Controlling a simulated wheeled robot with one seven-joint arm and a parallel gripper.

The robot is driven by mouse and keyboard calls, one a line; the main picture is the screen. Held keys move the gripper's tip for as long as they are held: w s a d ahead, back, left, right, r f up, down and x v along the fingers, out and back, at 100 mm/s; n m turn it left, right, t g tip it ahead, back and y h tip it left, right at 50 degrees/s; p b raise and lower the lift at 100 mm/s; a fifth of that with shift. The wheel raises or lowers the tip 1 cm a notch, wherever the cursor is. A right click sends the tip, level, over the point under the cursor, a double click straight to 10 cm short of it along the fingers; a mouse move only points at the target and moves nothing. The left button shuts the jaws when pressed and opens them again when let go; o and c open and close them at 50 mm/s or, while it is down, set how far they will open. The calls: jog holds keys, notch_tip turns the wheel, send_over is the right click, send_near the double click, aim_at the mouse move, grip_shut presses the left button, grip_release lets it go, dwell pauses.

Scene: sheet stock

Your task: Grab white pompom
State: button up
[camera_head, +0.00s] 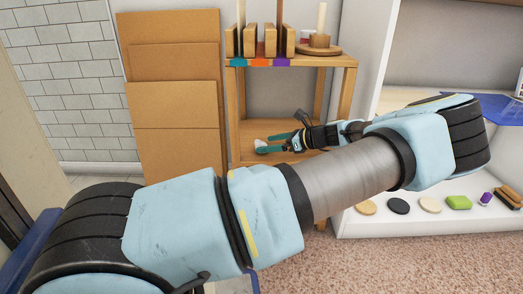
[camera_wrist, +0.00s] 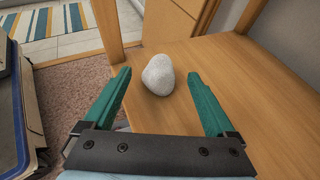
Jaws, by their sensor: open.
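The white pompom (camera_wrist: 158,76), a rounded whitish lump with a rough surface, rests on a wooden shelf board (camera_wrist: 235,60) in the wrist view. My gripper (camera_wrist: 159,73) is open, with one teal finger to the left of the pompom and one to the right. In the picture the pompom lies between the fingertips, with a gap on each side. In the head view my gripper (camera_head: 270,143) is over the lower board of the wooden shelf unit (camera_head: 345,85). The pompom is hard to make out there, small and partly hidden by my gripper.
The upper shelf holds several wooden blocks and a round wooden stand (camera_head: 318,49). Brown cardboard sheets (camera_head: 175,110) lean at left. A white shelf (camera_head: 400,228) at right holds several small items.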

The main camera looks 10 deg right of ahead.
aim_at(266, 144)
jog(key=b+x, duration=0.1)
jog(key=x, duration=0.1)
jog(key=b+x, duration=0.1)
jog(key=shift+w+a+f, duration=0.2)
jog(key=shift+f, duration=0.2)
jog(key=shift+w+a, duration=0.2)
jog(key=shift+a, duration=0.05)
jog(key=c, duration=1.4)
jog(key=shift+r, duration=0.1)
